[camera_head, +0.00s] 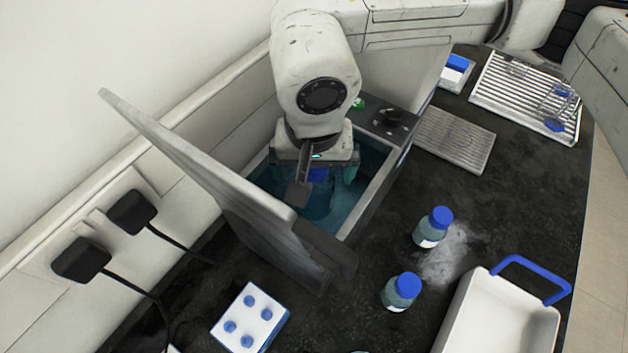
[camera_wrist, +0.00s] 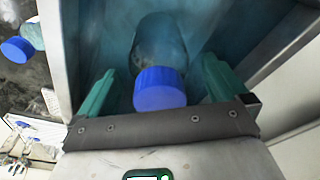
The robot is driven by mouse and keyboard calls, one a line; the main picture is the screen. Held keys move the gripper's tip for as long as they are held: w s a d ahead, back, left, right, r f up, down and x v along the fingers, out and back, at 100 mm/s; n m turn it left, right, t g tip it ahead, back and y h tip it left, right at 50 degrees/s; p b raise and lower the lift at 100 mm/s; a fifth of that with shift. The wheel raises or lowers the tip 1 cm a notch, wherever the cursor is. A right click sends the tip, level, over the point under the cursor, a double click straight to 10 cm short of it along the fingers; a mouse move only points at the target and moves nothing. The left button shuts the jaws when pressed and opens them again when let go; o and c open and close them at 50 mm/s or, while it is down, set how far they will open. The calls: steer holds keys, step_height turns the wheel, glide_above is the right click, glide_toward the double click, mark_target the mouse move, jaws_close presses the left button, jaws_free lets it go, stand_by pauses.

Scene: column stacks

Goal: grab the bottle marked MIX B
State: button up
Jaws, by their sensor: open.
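A blue-capped bottle (camera_wrist: 160,52) stands inside an open bath-like box (camera_head: 378,190) with a blue-teal interior. My gripper (camera_head: 313,170) reaches down into the box. In the wrist view my gripper (camera_wrist: 159,78) is open, with one teal finger on each side of the bottle and visible gaps to both. Two more blue-capped bottles stand on the dark counter, one farther (camera_head: 433,228) and one nearer (camera_head: 402,292). No MIX B marking can be read on any bottle.
The box's raised lid (camera_head: 200,160) stands on the left. Near the front are a white block with blue round tops (camera_head: 249,318) and a white tray with a blue handle (camera_head: 490,315). A metal rack (camera_head: 525,95) and a ridged plate (camera_head: 455,138) lie at back right.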

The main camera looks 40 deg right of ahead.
steer(key=shift+f, duration=0.4)
